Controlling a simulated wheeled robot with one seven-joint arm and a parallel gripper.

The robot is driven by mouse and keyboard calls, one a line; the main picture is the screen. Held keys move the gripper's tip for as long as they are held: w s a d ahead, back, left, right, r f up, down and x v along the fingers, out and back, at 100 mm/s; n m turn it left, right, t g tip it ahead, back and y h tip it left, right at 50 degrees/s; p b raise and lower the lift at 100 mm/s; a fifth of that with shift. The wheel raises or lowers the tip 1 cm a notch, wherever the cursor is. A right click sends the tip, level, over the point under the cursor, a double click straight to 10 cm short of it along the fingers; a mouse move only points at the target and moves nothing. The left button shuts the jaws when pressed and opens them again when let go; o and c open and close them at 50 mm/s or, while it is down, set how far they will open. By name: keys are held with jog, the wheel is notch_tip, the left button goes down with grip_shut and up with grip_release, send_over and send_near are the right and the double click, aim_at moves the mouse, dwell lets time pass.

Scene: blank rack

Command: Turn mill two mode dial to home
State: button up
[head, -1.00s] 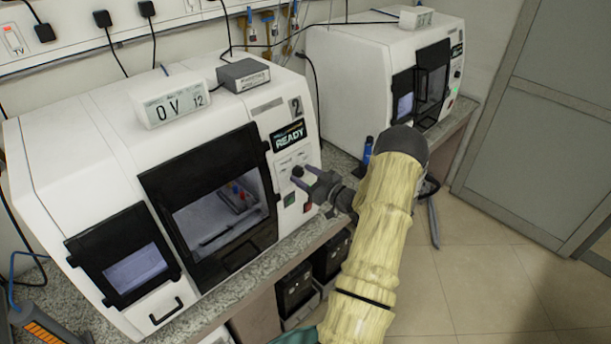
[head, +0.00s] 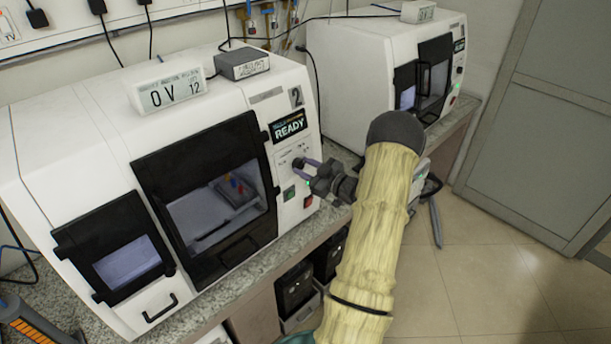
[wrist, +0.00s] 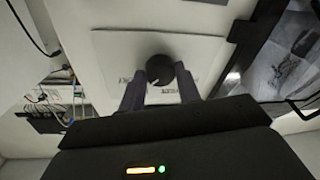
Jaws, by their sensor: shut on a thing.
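Mill two (head: 90,130) is the near white machine, marked "2", with a "READY" display (head: 289,126). Its mode dial (head: 298,163) is a round black knob on the label panel under the display. In the wrist view the dial (wrist: 160,69) sits between my two fingers, with a light pointer line toward its lower left. My gripper (head: 307,166) is at the panel, shut on the dial; in the wrist view my gripper (wrist: 160,88) has a finger on each side of it. The dial's label text is too small to read.
A green button (head: 289,194) and a red button (head: 308,201) lie just below the dial. The mill's dark door (head: 150,180) is to the left. A second white machine (head: 350,60) stands behind to the right. The floor at right is clear.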

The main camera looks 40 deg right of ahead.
jog(key=shift+f+n+b, duration=0.25)
jog(key=shift+n+b, duration=0.35)
jog(key=shift+b, duration=0.05)
jog(key=n+g+b, duration=0.1)
jog(key=n+b, duration=0.4)
jog(key=b, duration=0.2)
jog(key=shift+w+a+r+y, duration=0.1)
jog(key=shift+y, duration=0.3)
jog(key=n+b, duration=0.4)
jog(key=b, duration=0.2)
jog(key=shift+r+g, duration=0.1)
jog(key=shift+g, duration=0.2)
jog(key=n+g+h+b, duration=0.1)
jog(key=n+b, duration=0.5)
jog(key=b, duration=0.2)
jog(key=shift+r, duration=0.15)
jog(key=n+b, duration=0.3)
jog(key=shift+r+h+b, duration=0.1)
jog(key=shift+h+b, duration=0.2)
jog(key=shift+r+n+b, duration=0.2)
jog(key=shift+n+b, duration=0.4)
jog(key=shift+b, duration=0.05)
jog(key=shift+h, duration=0.3)
